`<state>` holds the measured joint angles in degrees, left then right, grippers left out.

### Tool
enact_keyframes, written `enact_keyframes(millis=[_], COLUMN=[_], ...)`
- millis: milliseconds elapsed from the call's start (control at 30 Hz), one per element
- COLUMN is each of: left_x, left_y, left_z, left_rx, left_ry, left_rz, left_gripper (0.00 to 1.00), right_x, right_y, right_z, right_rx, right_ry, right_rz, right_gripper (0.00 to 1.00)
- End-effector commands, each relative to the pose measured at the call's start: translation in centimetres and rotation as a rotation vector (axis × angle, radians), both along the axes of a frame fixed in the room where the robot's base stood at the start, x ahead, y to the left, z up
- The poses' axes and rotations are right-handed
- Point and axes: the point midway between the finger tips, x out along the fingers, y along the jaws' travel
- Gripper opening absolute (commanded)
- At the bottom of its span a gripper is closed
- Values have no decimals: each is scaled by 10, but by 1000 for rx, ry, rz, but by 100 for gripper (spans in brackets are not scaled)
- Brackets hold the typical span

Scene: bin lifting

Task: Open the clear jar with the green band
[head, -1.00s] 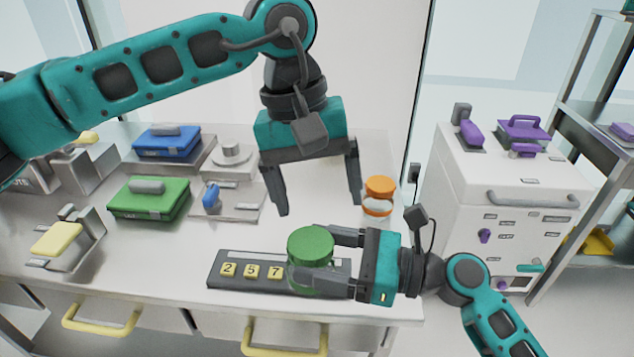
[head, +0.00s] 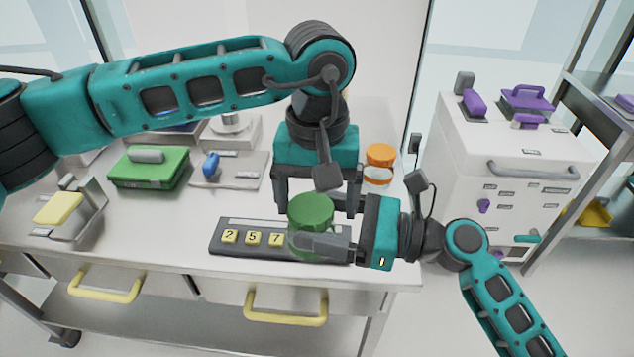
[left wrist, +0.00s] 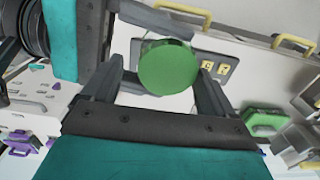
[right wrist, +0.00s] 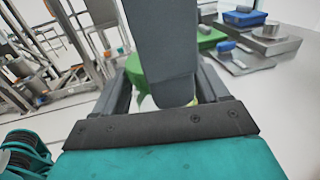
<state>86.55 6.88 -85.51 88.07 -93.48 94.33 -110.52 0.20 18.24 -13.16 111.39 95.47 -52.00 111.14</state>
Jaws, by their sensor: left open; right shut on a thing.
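The clear jar with the green band (head: 303,240) stands at the dark numbered strip (head: 232,250), topped by a round green lid (head: 311,209). My right gripper (head: 300,246) is shut on the jar from the right side. My left gripper (head: 315,203) is open above and behind the jar, fingers pointing down. In the left wrist view the green lid (left wrist: 168,67) lies between the spread left fingers (left wrist: 165,85), with no clear contact. In the right wrist view a grey left finger hides most of the jar.
An orange-lidded jar (head: 379,162) stands behind at the right. A green case (head: 148,168) and a yellow-topped device (head: 58,210) are on the left. Yellow numbered tiles (head: 253,239) sit on the strip. A white cabinet (head: 510,190) stands right of the table.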

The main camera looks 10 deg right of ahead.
Motion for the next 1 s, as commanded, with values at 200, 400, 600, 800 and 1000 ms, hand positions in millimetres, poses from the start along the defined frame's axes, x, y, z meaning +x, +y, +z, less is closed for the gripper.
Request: enact_keyframes(millis=[200, 400, 600, 800, 1000], left_x=[0, 0, -2, -3, -3], left_y=[0, 0, -3, -4, -4], left_z=[0, 0, 0, 1, 1], left_rx=[-1, -2, -8, -11, -11], left_ry=[0, 0, 3, 4, 4], left_rz=[0, 0, -4, -9, -8], left_gripper=[86, 67, 48, 67, 87], right_x=[0, 0, -1, -1, -1], right_y=[0, 0, 1, 3, 3], right_z=[1, 1, 1, 1, 1], right_rx=[2, 2, 3, 3, 3], right_ry=[-2, -2, -1, -1, -1], right_rz=[0, 0, 2, 6, 6], right_gripper=[0, 0, 0, 0, 0])
